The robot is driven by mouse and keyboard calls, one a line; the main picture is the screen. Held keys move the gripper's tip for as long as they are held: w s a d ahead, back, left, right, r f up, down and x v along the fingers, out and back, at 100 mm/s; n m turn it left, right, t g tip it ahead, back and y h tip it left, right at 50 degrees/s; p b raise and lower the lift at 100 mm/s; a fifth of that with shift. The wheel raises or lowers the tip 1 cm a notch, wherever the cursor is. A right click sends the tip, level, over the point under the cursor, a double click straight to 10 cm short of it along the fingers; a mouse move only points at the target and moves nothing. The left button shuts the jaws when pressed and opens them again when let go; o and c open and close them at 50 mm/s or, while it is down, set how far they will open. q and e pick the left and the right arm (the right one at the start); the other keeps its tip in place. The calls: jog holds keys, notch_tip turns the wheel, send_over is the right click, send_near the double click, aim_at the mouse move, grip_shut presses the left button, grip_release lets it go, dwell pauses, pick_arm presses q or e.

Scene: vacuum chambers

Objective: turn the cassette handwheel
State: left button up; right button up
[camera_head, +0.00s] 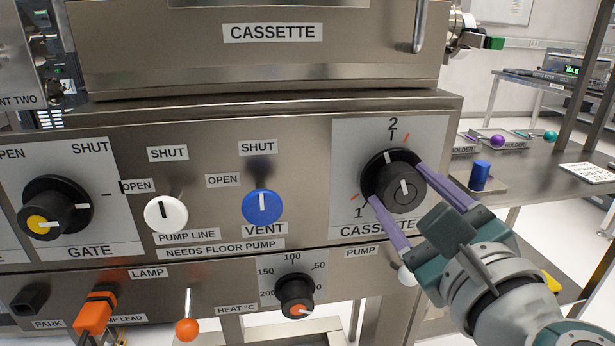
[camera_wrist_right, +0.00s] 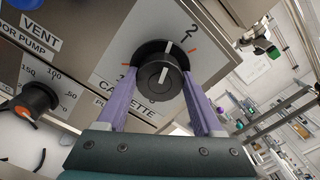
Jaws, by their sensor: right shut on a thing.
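The cassette handwheel (camera_head: 402,191) is a round black knob on a pale plate labelled CASSETTE, with marks 1 at lower left and 2 at the top. A white line on its rear disc points up, near the 2. Another white line crosses its front hub. My right gripper (camera_head: 397,184) has its two purple fingers on opposite sides of the hub, shut on it. In the right wrist view the handwheel (camera_wrist_right: 160,78) sits between the fingertips of the right gripper (camera_wrist_right: 158,76), and the white line points toward the 2. My left gripper is not in view.
Left of the handwheel are the blue VENT knob (camera_head: 262,207), the white pump line knob (camera_head: 166,215) and the GATE knob (camera_head: 47,207). The HEAT knob (camera_head: 295,295) is below. A side bench (camera_head: 545,180) with a blue cylinder (camera_head: 480,175) stands at the right.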

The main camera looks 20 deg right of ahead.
jog(key=n+p, duration=0.2)
jog(key=n, duration=0.3)
jog(key=shift+r+n, duration=0.1)
jog(key=shift+n, duration=0.2)
jog(key=n+p, duration=0.2)
jog(key=n, duration=0.3)
jog(key=n+p, duration=0.2)
jog(key=n, duration=0.3)
jog(key=shift+n, duration=0.4)
jog(key=n+p, duration=0.1)
jog(key=n, duration=0.2)
jog(key=shift+p, duration=0.3)
jog(key=shift+n, duration=0.6)
jog(key=o, duration=1.4)
jog(key=shift+c, duration=0.2)
jog(key=shift+s+f, duration=0.1)
jog(key=shift+f, duration=0.1)
